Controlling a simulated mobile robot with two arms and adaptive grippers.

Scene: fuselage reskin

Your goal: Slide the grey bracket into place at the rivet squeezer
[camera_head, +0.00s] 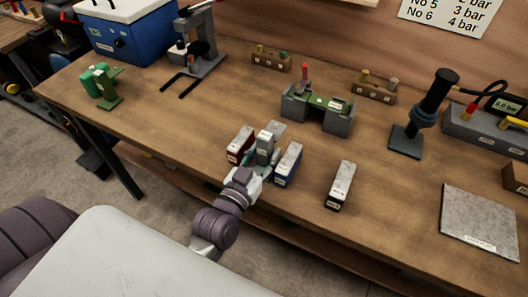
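A grey block with a pale label (265,147), which looks like the grey bracket, stands between a dark red block (240,145) and a blue block (288,163) near the front edge of the bench. My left gripper (263,163) is at the near side of the grey block, with its fingers down around its lower part. Whether the fingers press on it is too small to tell. A grey C-shaped stand tool (207,48) with two dark prongs, possibly the rivet squeezer, stands at the back left. My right gripper is not in view.
A black-based block (341,185) lies right of the blue one. A green-and-grey fixture (318,108) stands behind. A black upright tool (408,140) and a grey plate (480,222) are right. The left-middle bench is clear.

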